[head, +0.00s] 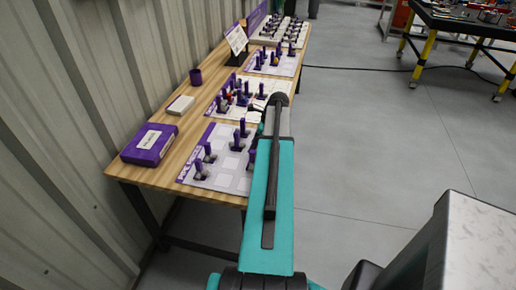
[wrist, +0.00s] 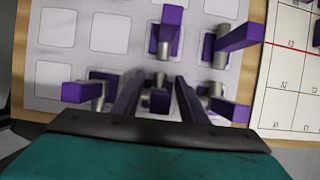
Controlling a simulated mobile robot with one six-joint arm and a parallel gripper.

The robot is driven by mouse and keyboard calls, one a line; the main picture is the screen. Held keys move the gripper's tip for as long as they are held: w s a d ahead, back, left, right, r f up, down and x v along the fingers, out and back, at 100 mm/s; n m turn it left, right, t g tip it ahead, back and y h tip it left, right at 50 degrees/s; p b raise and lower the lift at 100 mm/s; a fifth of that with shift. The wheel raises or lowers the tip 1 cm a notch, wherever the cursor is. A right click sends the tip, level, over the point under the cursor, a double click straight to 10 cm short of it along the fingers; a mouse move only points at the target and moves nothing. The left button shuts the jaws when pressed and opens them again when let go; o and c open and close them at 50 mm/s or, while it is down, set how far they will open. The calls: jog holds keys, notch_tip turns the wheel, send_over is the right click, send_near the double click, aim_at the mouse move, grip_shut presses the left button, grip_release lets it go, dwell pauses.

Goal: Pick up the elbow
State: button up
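Several purple pieces with grey metal cylinders stand on a pale board (wrist: 60,75) with square pads, on the table's near part in the head view. I cannot tell which one is the elbow. In the wrist view, my gripper (wrist: 158,82) is open, with two dark fingers apart. A small grey and purple piece (wrist: 160,101) shows between them, partly hidden; I cannot tell whether they touch it. Other pieces stand ahead (wrist: 172,32), ahead right (wrist: 238,37), right (wrist: 230,108) and left (wrist: 82,92). In the head view, my arm hides the gripper.
The wooden table (head: 160,175) runs along a corrugated wall. A purple box (head: 150,145), a white block (head: 181,105) and a purple cup (head: 196,76) lie at its left. A gridded sheet (wrist: 290,85) is right of the board. Open floor lies to the right.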

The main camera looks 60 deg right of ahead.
grip_shut()
jog(key=shift+r, duration=0.15)
jog(key=shift+r+b, duration=0.8)
jog(key=shift+r, duration=0.7)
jog(key=s+r+b, duration=0.1)
jog(key=s+b, duration=0.2)
jog(key=s, duration=1.3)
jog(key=shift+d+r+b, duration=0.15)
jog(key=shift+r+b, duration=0.25)
